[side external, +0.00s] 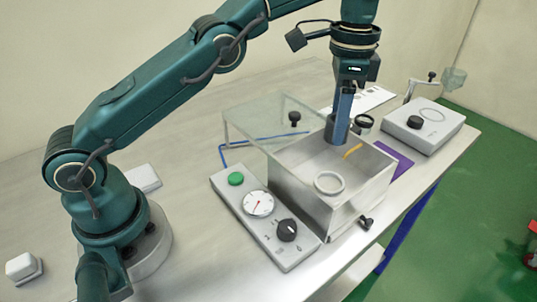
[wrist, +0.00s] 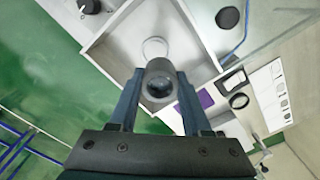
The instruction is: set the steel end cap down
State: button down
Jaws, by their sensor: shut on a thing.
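The steel end cap (wrist: 161,72) is a short grey cylinder with a dark hollow face. In the wrist view it sits between the two blue fingers of my gripper (wrist: 160,88), which is shut on it. In the side view my gripper (side external: 337,130) points down at the back part of an open metal box (side external: 345,212); the cap is hard to make out there. A pale ring (side external: 329,182) lies in the box; it also shows in the wrist view (wrist: 154,49), just beyond the cap. I cannot tell the cap's height above the box floor.
A clear lid (side external: 270,122) stands raised on the box's left side. A panel (side external: 275,245) with a green button, gauge and knob is in front. A purple mat (side external: 397,163), a dark ring (side external: 364,122) and a white control box (side external: 425,125) are to the right. An orange strip (side external: 353,151) shows in the box.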

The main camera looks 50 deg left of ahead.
aim_at(329, 184)
jog(key=shift+s+d+f, duration=0.15)
jog(key=shift+d+f, duration=0.1)
jog(key=shift+d, duration=0.2)
jog(key=shift+d+f, duration=0.1)
jog(key=shift+f, duration=4.8)
jog(key=shift+f, duration=0.1)
jog(key=shift+c, duration=1.8)
grip_release()
